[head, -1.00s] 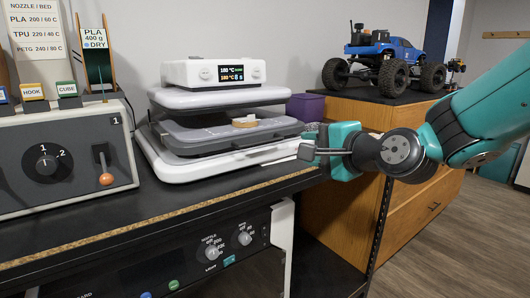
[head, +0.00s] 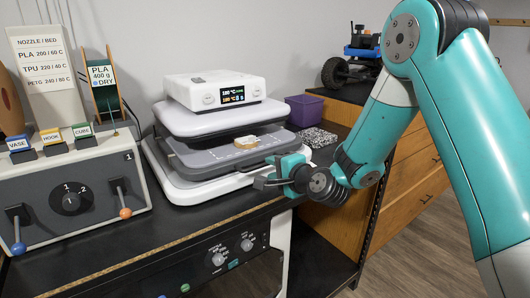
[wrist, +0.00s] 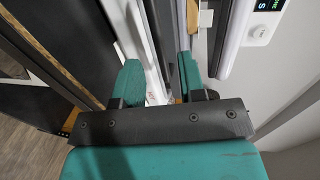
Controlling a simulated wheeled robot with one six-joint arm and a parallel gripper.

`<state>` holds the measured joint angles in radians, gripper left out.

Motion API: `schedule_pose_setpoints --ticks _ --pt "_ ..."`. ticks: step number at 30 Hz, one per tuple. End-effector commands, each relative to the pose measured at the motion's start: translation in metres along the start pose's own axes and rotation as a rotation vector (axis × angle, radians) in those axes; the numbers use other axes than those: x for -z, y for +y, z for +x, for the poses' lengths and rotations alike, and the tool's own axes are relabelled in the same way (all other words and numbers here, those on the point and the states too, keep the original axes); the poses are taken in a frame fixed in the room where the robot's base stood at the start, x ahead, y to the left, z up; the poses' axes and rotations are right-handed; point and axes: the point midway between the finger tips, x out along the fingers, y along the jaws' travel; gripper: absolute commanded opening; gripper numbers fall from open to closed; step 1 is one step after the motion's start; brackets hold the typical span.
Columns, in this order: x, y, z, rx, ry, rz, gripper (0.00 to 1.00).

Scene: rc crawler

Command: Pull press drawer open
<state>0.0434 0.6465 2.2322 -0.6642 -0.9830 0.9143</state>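The press (head: 213,130) stands on the black bench, with a white control box on top and a white upper plate. Its grey drawer tray (head: 190,158) sits between the upper plate and the white base (head: 190,192), with a small tan piece (head: 246,142) on it. My gripper (head: 264,182) is at the press's front right corner, low, beside the base. In the wrist view my gripper (wrist: 160,78) has its two teal fingers apart, with pale strips of the press running behind and between them. I cannot tell whether either finger touches the press. No handle shows clearly.
A control panel (head: 70,200) with a dial and levers stands left of the press. A purple bin (head: 304,110) and a speckled block (head: 316,138) are behind my gripper. A wooden cabinet (head: 415,160) with a blue crawler (head: 362,50) stands at right.

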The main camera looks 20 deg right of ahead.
Motion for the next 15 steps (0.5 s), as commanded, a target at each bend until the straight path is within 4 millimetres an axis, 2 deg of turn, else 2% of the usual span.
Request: schedule_pose_setpoints --ticks 1,6,10,15 --pt "-0.001 -0.006 0.009 -0.001 -0.002 0.0 0.37" --pt "0.0 -0.004 0.035 -0.001 -0.001 -0.001 0.37" --pt "0.0 -0.002 0.045 -0.001 -0.001 0.0 0.37" --pt "0.0 0.0 0.05 0.0 0.0 0.001 0.37"
